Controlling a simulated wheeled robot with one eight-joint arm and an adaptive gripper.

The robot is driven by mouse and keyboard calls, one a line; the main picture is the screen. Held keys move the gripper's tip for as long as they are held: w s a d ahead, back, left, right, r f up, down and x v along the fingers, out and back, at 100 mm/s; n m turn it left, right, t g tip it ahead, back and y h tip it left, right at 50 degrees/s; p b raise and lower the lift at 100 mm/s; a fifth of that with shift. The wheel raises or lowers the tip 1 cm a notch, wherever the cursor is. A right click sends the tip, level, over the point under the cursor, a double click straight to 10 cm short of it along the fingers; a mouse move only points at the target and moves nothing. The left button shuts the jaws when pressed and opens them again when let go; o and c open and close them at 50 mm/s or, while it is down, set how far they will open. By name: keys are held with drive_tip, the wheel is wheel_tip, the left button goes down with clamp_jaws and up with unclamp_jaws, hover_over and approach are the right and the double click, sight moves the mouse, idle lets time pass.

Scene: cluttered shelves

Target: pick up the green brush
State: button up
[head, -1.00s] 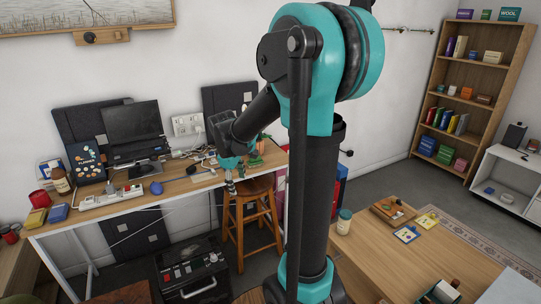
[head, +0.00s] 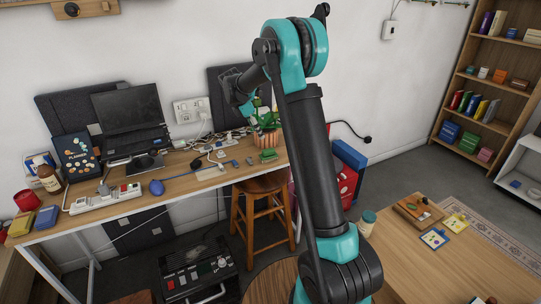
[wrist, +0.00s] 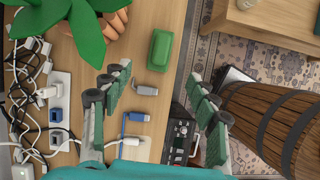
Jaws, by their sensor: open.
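The green brush (wrist: 160,50) is a small green block lying flat on the wooden desk near its edge, seen in the wrist view. In the head view the brush (head: 268,155) shows small at the right end of the desk, beside the plant pot. My gripper (wrist: 159,77) is open and empty above the desk, its fingers spread on either side below the brush in the wrist picture. In the head view my gripper (head: 246,106) is above the desk's right end, and its fingertips are hard to make out.
A potted plant (wrist: 88,25) stands close left of the brush. A grey USB stick (wrist: 145,90), a blue one (wrist: 138,117), a power strip (wrist: 60,110) and cables lie nearby. A wooden stool (head: 262,187) stands by the desk's front edge.

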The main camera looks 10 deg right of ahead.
sight(267, 150)
drive_tip(key=x, duration=1.3)
drive_tip(key=shift+d+f, duration=0.1)
drive_tip(key=shift+f, duration=0.3)
drive_tip(key=shift+s, duration=0.1)
drive_tip(key=c, duration=1.3)
drive_tip(key=shift+o, duration=0.2)
drive_tip(key=shift+r, duration=0.1)
wheel_tip(267, 150, up, 20)
